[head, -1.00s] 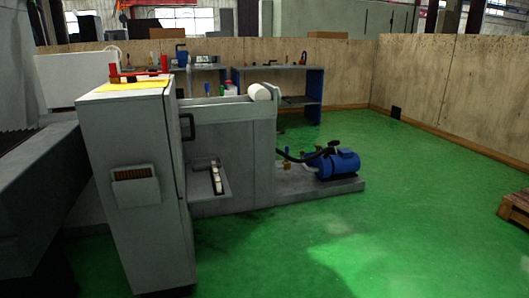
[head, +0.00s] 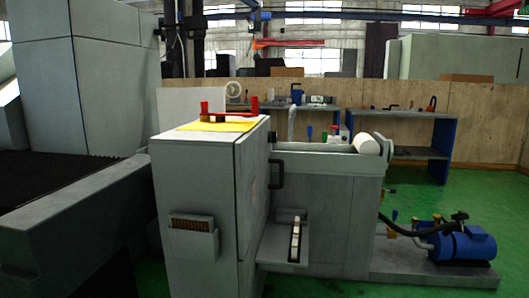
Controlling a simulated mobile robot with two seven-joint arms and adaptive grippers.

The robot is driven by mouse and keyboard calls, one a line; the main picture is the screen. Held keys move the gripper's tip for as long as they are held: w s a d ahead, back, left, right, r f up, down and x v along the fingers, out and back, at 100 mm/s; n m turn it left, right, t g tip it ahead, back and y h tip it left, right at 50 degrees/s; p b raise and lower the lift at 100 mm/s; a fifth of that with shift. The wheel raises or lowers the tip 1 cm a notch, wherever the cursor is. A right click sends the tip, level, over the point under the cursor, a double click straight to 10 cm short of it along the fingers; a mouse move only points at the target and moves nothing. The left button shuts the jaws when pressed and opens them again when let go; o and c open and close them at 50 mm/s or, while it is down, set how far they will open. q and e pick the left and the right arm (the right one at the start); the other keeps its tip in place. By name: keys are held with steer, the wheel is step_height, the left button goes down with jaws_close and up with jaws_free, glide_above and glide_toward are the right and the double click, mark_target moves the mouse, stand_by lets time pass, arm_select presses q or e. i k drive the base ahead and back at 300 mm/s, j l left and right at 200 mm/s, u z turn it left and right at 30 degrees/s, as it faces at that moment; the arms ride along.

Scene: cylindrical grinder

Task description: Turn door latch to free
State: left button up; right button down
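A grey cabinet (head: 195,190) stands in the middle of the head view. A black handle (head: 277,174) is fixed on its right side, with a small dark piece (head: 272,137) above it. I cannot tell whether either one is the door latch, or how a latch is set. Neither of my grippers is in view.
A yellow sheet with a red-ended tool (head: 228,110) lies on the cabinet. A tray (head: 284,250) juts out at its right. A blue pump (head: 460,240) stands at lower right on a plinth. Blue-legged benches (head: 440,150) line the back wall. Green floor is open at far right.

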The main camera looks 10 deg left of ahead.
mark_target(272, 136)
steer(key=i+l+u, duration=0.25)
steer(key=l, duration=0.3)
steer(key=i+l+u, duration=0.15)
steer(key=l, duration=0.15)
steer(key=i+l+u, duration=0.1)
steer(key=u, duration=0.8)
steer(key=l+u, duration=0.3)
steer(key=l, duration=0.25)
steer(key=i+l+u, duration=0.1)
steer(key=l+u, duration=0.25)
steer(key=l, duration=0.25)
steer(key=l+u, duration=0.2)
steer(key=l, duration=0.9)
steer(key=k, duration=0.1)
